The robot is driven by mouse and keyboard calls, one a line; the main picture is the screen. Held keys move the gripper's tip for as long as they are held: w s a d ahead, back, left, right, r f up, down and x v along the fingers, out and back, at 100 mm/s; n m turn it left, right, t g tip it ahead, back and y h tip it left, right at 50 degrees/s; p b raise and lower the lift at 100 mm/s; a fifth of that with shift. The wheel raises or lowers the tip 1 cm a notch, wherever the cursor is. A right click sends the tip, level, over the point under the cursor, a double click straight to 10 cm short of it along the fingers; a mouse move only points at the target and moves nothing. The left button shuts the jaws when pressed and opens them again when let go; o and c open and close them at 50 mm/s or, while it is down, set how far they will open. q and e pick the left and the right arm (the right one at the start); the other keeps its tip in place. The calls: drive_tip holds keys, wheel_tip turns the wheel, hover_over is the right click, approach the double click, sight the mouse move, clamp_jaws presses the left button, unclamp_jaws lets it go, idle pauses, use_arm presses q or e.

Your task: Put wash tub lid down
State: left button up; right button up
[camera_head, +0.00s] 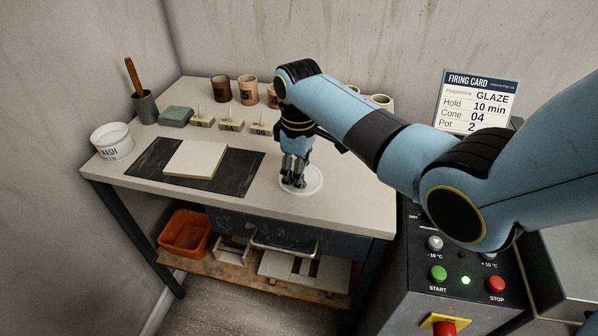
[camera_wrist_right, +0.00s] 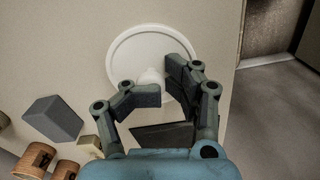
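The wash tub lid (camera_head: 314,183) is a flat white disc with a raised rim, lying level at the bench's front right, seemingly on or just above the top. Its round knob (camera_wrist_right: 151,76) shows in the right wrist view at the middle of the lid (camera_wrist_right: 122,50). My right gripper (camera_head: 293,180) points straight down over the lid. Its two fingers (camera_wrist_right: 163,88) are close together at the knob and look shut on it, partly hiding it. The white wash tub (camera_head: 113,148) stands open at the bench's left end. My left gripper is not in view.
A pale slab (camera_head: 195,158) lies on a black mat (camera_head: 148,166) left of the lid. Small test pieces (camera_head: 231,125) and brown cups (camera_head: 249,90) stand behind. The bench's front edge is close to the lid. A kiln control panel (camera_head: 463,262) stands at the right.

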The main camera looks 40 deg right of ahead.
drive_tip(key=o, duration=1.5)
drive_tip(key=shift+s+r, duration=0.1)
drive_tip(key=shift+r, duration=0.05)
drive_tip(key=shift+c, duration=0.2)
drive_tip(key=shift+d, duration=0.1)
drive_tip(key=shift+o, duration=0.5)
wheel_tip(320, 180, up, 12)
drive_tip(key=p, duration=0.1)
